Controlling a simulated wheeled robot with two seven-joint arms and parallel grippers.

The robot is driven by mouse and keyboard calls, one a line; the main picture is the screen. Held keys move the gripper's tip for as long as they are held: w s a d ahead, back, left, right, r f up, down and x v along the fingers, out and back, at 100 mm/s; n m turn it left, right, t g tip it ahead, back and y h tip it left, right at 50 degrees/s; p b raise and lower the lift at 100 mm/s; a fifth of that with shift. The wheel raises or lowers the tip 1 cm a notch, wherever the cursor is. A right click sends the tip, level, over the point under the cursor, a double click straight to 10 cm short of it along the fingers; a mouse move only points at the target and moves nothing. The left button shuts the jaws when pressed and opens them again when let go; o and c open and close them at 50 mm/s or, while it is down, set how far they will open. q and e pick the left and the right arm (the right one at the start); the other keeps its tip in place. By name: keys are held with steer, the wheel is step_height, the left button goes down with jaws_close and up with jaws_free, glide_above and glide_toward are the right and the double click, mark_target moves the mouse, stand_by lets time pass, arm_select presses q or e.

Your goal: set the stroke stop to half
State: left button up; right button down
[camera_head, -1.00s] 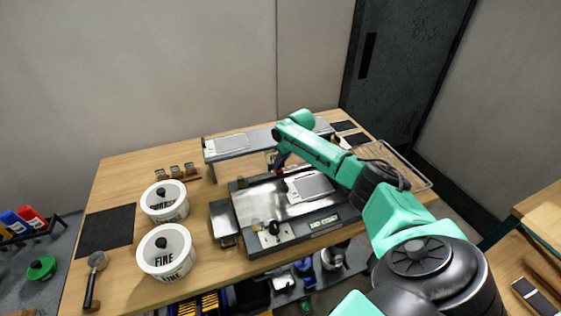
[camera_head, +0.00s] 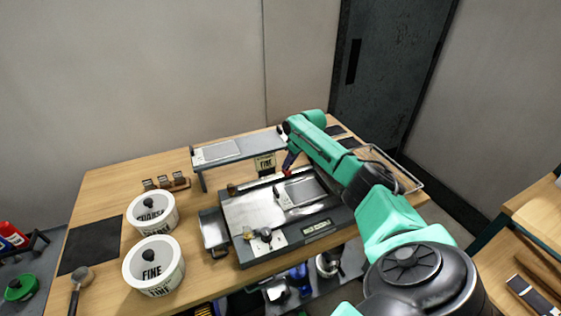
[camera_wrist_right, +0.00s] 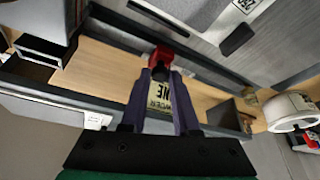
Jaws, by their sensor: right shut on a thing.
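My right gripper (camera_head: 288,170) reaches down at the back edge of the grey bench machine (camera_head: 240,252). In the right wrist view its two dark purple fingers (camera_wrist_right: 162,78) are shut on a small red block (camera_wrist_right: 162,55), which I take to be the stroke stop. The red block sits by a dark rail along the machine's edge. In the head view only a speck of red shows at the fingertips. Any scale marks by the stop cannot be read. My left gripper is not in view.
A raised grey shelf (camera_head: 240,150) stands behind the machine, with a FINE label (camera_head: 265,164) below it. Two white tubs, one marked FINE (camera_head: 153,267), stand left. A metal tray (camera_head: 213,231) adjoins the machine. A wire rack (camera_head: 393,168) lies right.

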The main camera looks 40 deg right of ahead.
steer(key=shift+d+r, duration=0.15)
steer(key=c, duration=1)
jaws_free()
steer(key=o, duration=0.3)
steer(key=shift+d, duration=0.1)
steer(key=shift+o, duration=0.2)
steer(key=shift+s, duration=0.1)
steer(key=shift+s+r, duration=0.1)
steer(key=shift+r, duration=0.25)
steer(key=b+v, duration=0.1)
steer(key=v, duration=1.2)
steer(key=shift+s+r+b, duration=0.15)
steer(key=shift+r+b, duration=0.15)
steer(key=shift+b, duration=0.1)
